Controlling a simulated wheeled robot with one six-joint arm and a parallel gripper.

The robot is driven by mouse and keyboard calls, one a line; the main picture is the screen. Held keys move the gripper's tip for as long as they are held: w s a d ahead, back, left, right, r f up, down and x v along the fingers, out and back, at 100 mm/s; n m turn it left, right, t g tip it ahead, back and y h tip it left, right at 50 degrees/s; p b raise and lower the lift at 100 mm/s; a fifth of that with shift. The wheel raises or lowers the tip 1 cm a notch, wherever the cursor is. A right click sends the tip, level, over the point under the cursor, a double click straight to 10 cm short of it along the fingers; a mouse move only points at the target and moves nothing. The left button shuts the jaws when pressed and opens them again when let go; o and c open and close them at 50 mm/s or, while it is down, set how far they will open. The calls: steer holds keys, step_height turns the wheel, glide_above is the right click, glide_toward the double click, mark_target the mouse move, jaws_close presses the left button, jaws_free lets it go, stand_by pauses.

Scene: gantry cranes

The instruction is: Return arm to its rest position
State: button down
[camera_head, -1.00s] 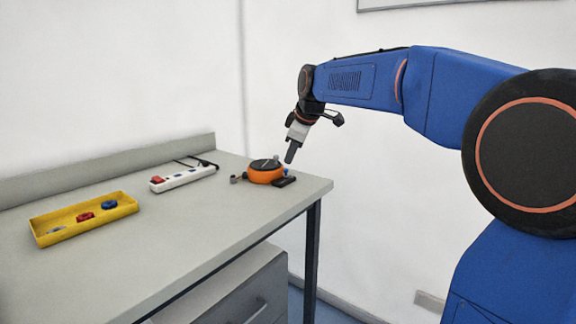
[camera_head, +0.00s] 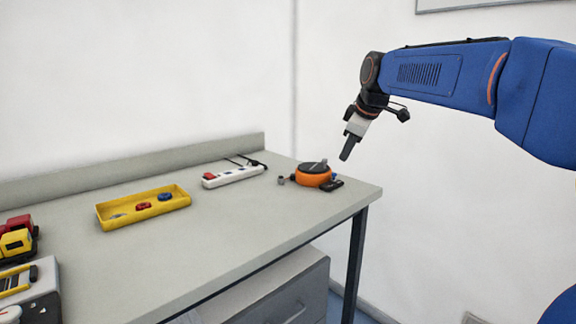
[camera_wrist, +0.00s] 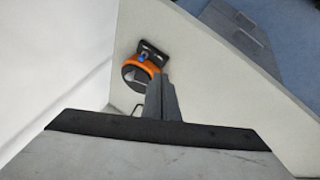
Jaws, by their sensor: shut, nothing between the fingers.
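My arm reaches in from the right in the head view, with my gripper (camera_head: 347,152) pointing down above and slightly right of an orange round device with a dark top (camera_head: 313,177). The gripper is shut with nothing between its fingers, and it is clear of the table. In the wrist view the closed fingers (camera_wrist: 161,98) show in the middle, and the orange device (camera_wrist: 141,72) lies beyond them, partly hidden by them.
The grey worktable (camera_head: 230,222) holds a yellow tray (camera_head: 120,220) with small red and blue parts, a white power strip (camera_head: 233,176), and a red and yellow toy vehicle (camera_head: 17,240) at left. A drawer unit (camera_head: 295,300) stands below.

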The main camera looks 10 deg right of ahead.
steer(key=s+d+f+m, duration=0.1)
steer(key=s+f+m, duration=0.2)
steer(key=s+f, duration=0.5)
steer(key=s+d+f+m+g+h, duration=0.1)
steer(key=s+f+m, duration=0.3)
steer(key=s+f, duration=0.5)
steer(key=s+d+f+m, duration=0.1)
steer(key=s+f+m, duration=0.3)
steer(key=s+f, duration=0.5)
steer(key=s, duration=1.1)
steer(key=shift+s+d, duration=0.15)
steer(key=shift+s, duration=0.2)
